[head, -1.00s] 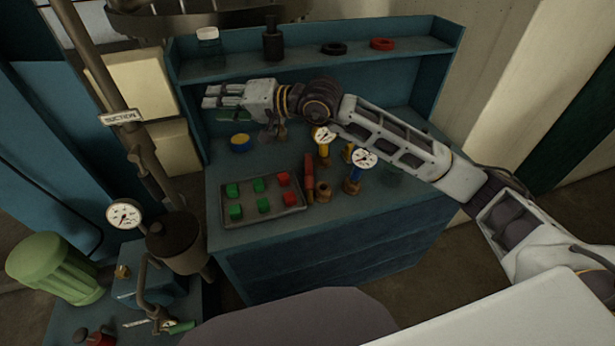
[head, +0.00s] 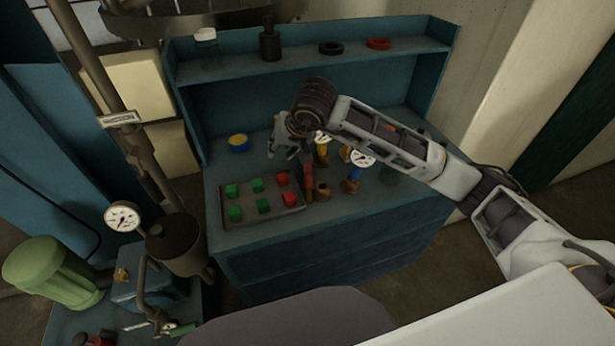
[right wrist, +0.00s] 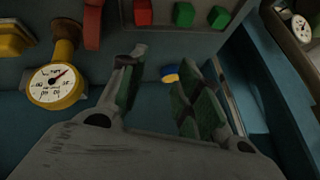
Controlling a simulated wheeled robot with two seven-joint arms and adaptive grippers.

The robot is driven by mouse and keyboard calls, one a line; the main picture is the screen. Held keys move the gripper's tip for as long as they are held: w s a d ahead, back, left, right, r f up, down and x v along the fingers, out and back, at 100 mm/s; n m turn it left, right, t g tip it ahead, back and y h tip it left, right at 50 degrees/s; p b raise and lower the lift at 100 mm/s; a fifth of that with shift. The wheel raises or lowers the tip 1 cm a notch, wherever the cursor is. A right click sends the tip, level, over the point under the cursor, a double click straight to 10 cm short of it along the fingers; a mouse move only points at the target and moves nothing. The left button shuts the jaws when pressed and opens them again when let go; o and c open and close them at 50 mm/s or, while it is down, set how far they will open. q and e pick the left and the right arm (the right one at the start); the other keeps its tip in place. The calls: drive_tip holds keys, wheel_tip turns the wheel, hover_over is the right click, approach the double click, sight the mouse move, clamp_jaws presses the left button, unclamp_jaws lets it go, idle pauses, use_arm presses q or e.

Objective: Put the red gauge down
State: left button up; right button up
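My right gripper (head: 284,152) hangs over the bench left of the gauges, fingers downward. In the right wrist view its fingers (right wrist: 160,80) are apart with nothing held between them. A red bar-like piece (head: 308,187) is on the bench beside the tray; it shows partly in the right wrist view (right wrist: 93,25). I see no dial on it, so I cannot tell if it is the red gauge. A yellow gauge (head: 322,148) and a blue gauge (head: 354,173) stand right of it. The yellow one's white dial shows in the wrist view (right wrist: 57,84). My left gripper is out of view.
A tray (head: 262,217) holds red and green blocks. An empty-looking brass fitting (head: 321,191) stands beside the red piece. A blue-and-yellow round item (head: 238,143) is at the back left. A shelf (head: 290,66) runs behind. The bench's front right is clear.

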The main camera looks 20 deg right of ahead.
sight(308, 172)
drive_tip(key=s+d+f+m+g+h, duration=0.1)
drive_tip(key=s+d+f+g+h, duration=0.1)
drive_tip(key=d, duration=0.5)
drive_tip(key=shift+s+h, duration=0.6)
drive_tip(key=shift+h, duration=0.2)
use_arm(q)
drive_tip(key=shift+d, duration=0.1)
use_arm(e)
drive_tip(key=shift+f, duration=0.1)
drive_tip(key=shift+p+x, duration=0.35)
drive_tip(key=shift+x, duration=3.95)
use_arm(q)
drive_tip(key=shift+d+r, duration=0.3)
use_arm(e)
drive_tip(key=shift+w, duration=0.1)
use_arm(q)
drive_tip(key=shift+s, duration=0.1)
use_arm(e)
drive_tip(key=shift+w+f, duration=0.1)
drive_tip(key=shift+w+p+x, duration=0.25)
drive_tip(key=shift+p+x, duration=0.15)
drive_tip(key=shift+x, duration=0.95)
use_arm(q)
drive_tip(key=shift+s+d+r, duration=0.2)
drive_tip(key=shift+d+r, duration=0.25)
use_arm(e)
drive_tip(key=shift+x, duration=1)
